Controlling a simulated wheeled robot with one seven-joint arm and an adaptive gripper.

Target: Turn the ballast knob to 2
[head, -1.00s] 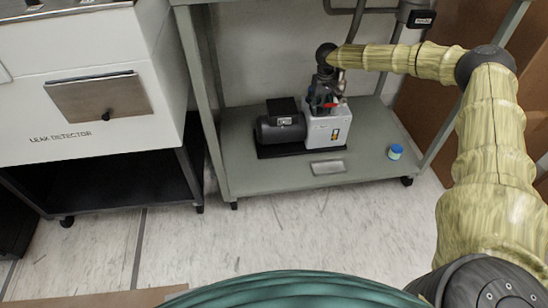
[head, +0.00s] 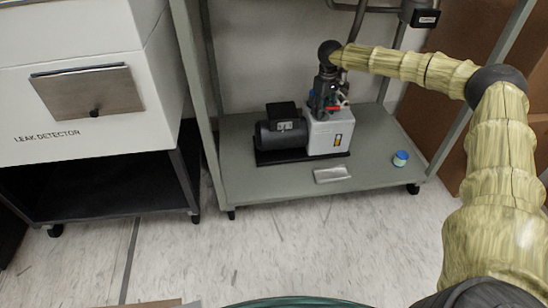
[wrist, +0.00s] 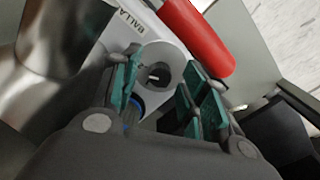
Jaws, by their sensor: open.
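The ballast knob (wrist: 155,73) is a small dark round knob with a white mark, on a pale plate with the partly hidden lettering "BALLA" in the wrist view. My gripper (wrist: 165,88) is open, with teal finger pads on the left and right of the knob. I cannot tell whether a pad touches it. The numbers around the knob cannot be read. In the head view the vacuum pump (head: 331,135) stands on the cart's lower shelf, with my gripper (head: 323,102) pointing down at its top. The knob is hidden there.
A red handle (wrist: 200,38) lies close beside the right finger pads. The pump's black motor (head: 280,133) is to its left. A blue-lidded jar (head: 400,158) and a flat metallic piece (head: 332,174) lie on the shelf (head: 270,183). The leak detector cabinet (head: 90,90) stands left.

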